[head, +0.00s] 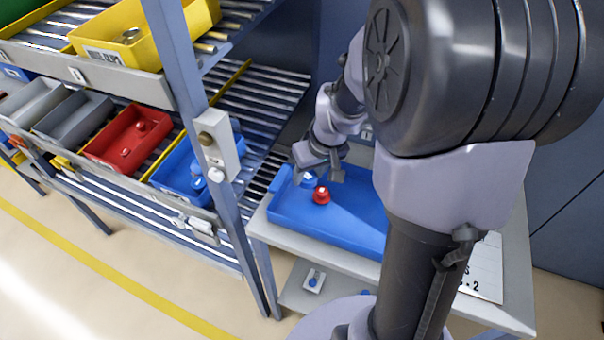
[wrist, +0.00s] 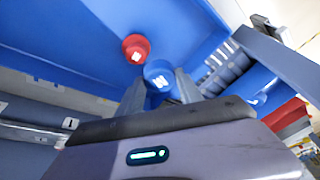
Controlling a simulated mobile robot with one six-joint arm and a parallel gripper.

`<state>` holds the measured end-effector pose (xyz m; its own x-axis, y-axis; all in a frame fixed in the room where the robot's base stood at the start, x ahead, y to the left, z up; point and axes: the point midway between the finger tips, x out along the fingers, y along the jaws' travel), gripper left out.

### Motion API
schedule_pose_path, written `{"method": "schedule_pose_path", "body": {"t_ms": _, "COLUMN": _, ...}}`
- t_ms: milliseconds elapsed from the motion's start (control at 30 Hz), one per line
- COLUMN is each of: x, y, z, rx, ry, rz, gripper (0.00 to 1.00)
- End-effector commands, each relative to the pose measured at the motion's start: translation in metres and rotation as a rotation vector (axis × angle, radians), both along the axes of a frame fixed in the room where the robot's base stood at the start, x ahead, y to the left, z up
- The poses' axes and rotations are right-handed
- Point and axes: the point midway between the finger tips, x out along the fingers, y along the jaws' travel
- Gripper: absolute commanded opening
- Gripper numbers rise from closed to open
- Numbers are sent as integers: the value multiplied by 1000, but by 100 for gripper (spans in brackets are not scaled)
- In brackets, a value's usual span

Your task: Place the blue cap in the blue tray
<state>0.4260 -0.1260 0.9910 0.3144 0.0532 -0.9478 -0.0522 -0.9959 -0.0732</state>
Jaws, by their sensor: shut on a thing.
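My gripper (head: 320,170) is over the left end of a large blue tray (head: 350,228) on a grey stand. It is shut on the blue cap (head: 308,181), which shows between the fingertips in the wrist view (wrist: 158,74). A red cap (head: 321,196) sits in the tray close to the blue cap; it also shows in the wrist view (wrist: 135,48). How far the blue cap is above the tray floor, I cannot tell.
A rack on the left holds a blue bin (head: 178,170) with blue items, a red bin (head: 128,138) with red items, grey bins and a yellow bin (head: 140,42). A rack post (head: 205,120) stands near the tray's left. The tray's right part looks clear.

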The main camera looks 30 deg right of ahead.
Motion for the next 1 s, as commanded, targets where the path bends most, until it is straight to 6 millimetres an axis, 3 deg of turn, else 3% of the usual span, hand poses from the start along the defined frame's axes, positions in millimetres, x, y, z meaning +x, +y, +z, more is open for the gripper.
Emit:
{"method": "schedule_pose_path", "body": {"t_ms": 133, "x": 0, "y": 0, "z": -32, "rx": 1, "ry": 3, "rz": 0, "gripper": 0}}
{"method": "schedule_pose_path", "body": {"t_ms": 333, "x": -1, "y": 1, "z": -33, "rx": 2, "ry": 5, "rz": 0, "gripper": 0}}
{"method": "schedule_pose_path", "body": {"t_ms": 367, "x": -2, "y": 1, "z": -33, "rx": 3, "ry": 6, "rz": -1, "gripper": 48}}
{"method": "schedule_pose_path", "body": {"t_ms": 467, "x": -1, "y": 1, "z": -33, "rx": 2, "ry": 5, "rz": 0, "gripper": 65}}
{"method": "schedule_pose_path", "body": {"t_ms": 767, "x": -1, "y": 1, "z": -29, "rx": 0, "ry": 1, "rz": -1, "gripper": 65}}
{"method": "schedule_pose_path", "body": {"t_ms": 867, "x": -5, "y": 0, "z": -12, "rx": 0, "ry": 0, "rz": -1, "gripper": 65}}
{"method": "schedule_pose_path", "body": {"t_ms": 1000, "x": -17, "y": -3, "z": 29, "rx": -1, "ry": -2, "rz": -1, "gripper": 65}}
